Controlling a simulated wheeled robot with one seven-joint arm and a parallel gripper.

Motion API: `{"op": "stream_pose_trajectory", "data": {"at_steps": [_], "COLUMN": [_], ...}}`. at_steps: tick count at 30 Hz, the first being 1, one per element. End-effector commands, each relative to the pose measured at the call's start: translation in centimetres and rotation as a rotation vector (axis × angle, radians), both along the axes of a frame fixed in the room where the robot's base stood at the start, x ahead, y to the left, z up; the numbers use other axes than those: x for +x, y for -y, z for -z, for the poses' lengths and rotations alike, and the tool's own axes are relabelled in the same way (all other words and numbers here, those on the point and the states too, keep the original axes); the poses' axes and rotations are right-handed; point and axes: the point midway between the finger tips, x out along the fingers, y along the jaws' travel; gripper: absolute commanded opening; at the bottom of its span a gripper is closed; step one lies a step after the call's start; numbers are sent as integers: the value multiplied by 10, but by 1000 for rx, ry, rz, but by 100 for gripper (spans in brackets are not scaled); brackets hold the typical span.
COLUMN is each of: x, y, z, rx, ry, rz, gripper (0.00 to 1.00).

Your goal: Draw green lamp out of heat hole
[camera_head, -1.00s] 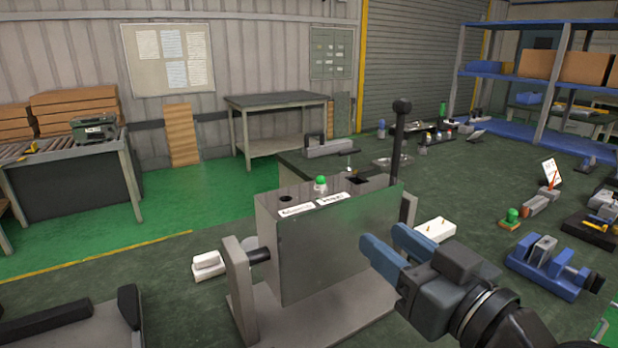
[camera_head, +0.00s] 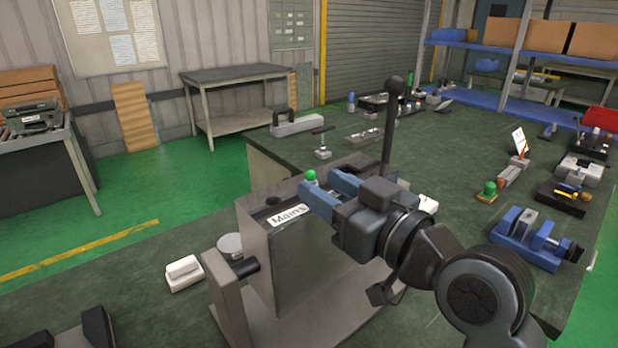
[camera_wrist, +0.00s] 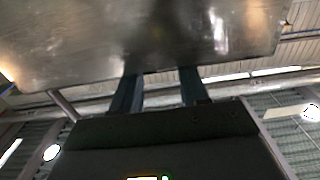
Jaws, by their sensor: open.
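The green lamp (camera_head: 311,176) stands upright at the top of the grey metal box (camera_head: 268,262); its lower part is hidden by my gripper. My gripper (camera_head: 317,181) is open at the top edge of the box, its two blue fingertips close to the lamp. I cannot tell whether they touch the lamp or straddle it. In the wrist view, the open fingers (camera_wrist: 160,88) reach towards a metal surface of the box (camera_wrist: 150,40), and the lamp does not show. A "Mains" label (camera_head: 289,215) is on the box; the heat hole is hidden.
A black-knobbed lever (camera_head: 390,130) rises just behind my gripper. A blue vise (camera_head: 525,240) and a second green-topped piece (camera_head: 488,191) lie at the right. A white block (camera_head: 184,273) lies left of the box.

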Motion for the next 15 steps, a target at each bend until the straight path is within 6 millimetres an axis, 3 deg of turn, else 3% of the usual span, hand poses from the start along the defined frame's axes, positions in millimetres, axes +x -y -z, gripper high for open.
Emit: {"op": "stream_pose_trajectory", "data": {"at_steps": [9,15], "x": [37,41], "y": [-20,-22], "z": [-3,-1], "rx": [-2,1], "ry": [-1,-1], "rz": [-1,1], "gripper": [44,44]}}
